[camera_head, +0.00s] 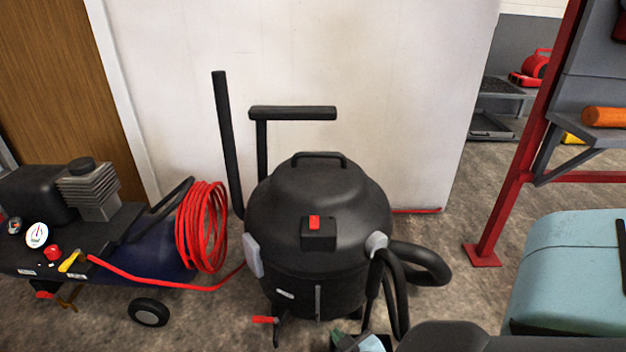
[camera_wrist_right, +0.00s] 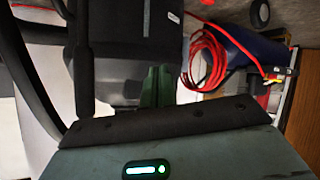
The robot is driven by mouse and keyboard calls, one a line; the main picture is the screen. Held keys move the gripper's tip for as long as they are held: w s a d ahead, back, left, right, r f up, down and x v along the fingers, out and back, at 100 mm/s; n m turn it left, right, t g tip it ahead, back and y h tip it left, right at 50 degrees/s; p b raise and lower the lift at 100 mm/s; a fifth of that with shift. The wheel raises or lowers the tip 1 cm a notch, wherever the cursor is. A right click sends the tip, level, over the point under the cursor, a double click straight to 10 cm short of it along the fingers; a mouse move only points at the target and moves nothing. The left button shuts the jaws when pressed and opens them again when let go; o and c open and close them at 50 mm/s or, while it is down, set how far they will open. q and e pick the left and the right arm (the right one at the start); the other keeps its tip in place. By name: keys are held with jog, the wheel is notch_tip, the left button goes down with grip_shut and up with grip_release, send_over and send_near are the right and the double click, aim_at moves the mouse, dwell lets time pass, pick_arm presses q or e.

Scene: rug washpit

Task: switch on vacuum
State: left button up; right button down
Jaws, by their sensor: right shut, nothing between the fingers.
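The vacuum (camera_head: 330,190) is a black drum upright on the floor in the middle of the head view, with a domed lid and top handle. Its red switch (camera_head: 314,222) sits on a small black box on the front of the lid; I cannot tell its position. My right gripper (camera_head: 345,341) is at the bottom edge, below and in front of the vacuum, apart from the switch and partly cut off. In the wrist view its fingers (camera_wrist_right: 157,86) are together and empty, with the vacuum's dark body (camera_wrist_right: 125,45) beyond them. My left gripper is not in view.
A compressor (camera_head: 150,240) with a coiled red hose (camera_head: 203,228) stands left; the hose runs to the vacuum's side. A black hose (camera_head: 425,262) curves at the vacuum's right. A red post (camera_head: 520,150) and shelf stand right. A white wall (camera_head: 400,80) is behind.

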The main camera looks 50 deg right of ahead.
jog(key=w+d+r+m+h, duration=0.3)
jog(key=w+d+r+m, duration=0.1)
jog(key=w+r, duration=0.3)
jog(key=w+d+r+m+h+b, duration=0.1)
jog(key=w+d+r+m+h, duration=0.3)
jog(key=w+r, duration=0.3)
jog(key=shift+w+d+r+b, duration=0.25)
jog(key=shift+d+r, duration=0.25)
jog(key=shift+r, duration=0.45)
jog(key=b, duration=0.2)
send_over(315, 227)
jog(key=shift+f, duration=0.55)
notch_tip(315, 227, down, 3)
jog(key=shift+w+r+b, duration=0.1)
jog(key=shift+w+b, duration=0.05)
jog(key=shift+b, duration=0.55)
jog(key=shift+d+f, duration=0.1)
jog(key=shift+f, duration=0.5)
